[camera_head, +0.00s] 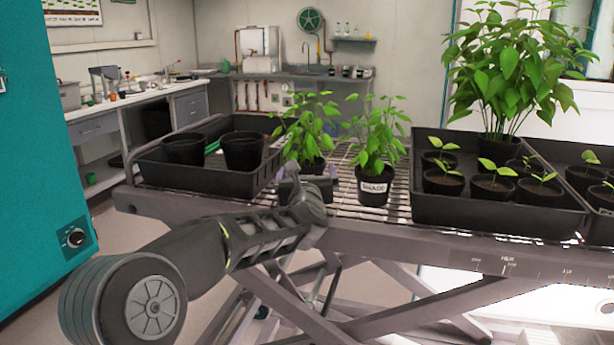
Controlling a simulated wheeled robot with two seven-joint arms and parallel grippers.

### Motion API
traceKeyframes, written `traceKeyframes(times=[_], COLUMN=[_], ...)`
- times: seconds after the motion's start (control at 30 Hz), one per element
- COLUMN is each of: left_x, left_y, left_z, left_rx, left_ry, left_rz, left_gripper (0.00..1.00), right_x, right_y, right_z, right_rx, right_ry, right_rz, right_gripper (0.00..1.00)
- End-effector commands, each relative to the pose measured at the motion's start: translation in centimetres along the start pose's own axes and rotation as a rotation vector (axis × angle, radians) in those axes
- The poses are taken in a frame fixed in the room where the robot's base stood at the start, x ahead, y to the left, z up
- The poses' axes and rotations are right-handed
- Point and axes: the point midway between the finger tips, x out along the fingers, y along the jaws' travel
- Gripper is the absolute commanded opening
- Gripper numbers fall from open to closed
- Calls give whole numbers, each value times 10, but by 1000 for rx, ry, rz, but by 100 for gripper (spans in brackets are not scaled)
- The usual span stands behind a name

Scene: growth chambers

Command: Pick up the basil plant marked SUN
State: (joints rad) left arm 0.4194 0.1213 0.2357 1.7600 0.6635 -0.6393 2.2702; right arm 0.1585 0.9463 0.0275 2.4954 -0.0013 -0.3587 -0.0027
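Two leafy basil plants stand side by side on the wire-rack top of a cart (345,205). The right basil plant (375,140) is in a black pot with a white label (374,187) that reads SHADE. The left basil plant (307,125) is in a dark pot mostly hidden behind my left gripper, so its label cannot be read. My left gripper (308,184) is at this pot, its finger parts showing to either side of it. Whether the fingers press on the pot is hidden. My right gripper is not in view.
A black tray (165,180) with two dark pots and a green item is at the left of the cart. A black tray (480,215) of seedling pots is at the right, with a large bushy plant (505,70) behind. A teal cabinet (40,190) stands far left.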

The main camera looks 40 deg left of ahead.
Motion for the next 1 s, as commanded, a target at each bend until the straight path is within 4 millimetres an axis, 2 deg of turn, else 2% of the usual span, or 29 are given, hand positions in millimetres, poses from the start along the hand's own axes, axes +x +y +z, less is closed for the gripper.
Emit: traceKeyframes(times=[0.4, 1.0], left_x=[0, 0], left_y=[0, 0], left_z=[0, 0], left_rx=[0, 0], left_ry=[0, 0], left_rz=[0, 0], left_gripper=[97, 48], right_x=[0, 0], right_y=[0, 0], right_z=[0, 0], right_rx=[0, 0], right_ry=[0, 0], right_rz=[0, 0], right_gripper=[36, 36])
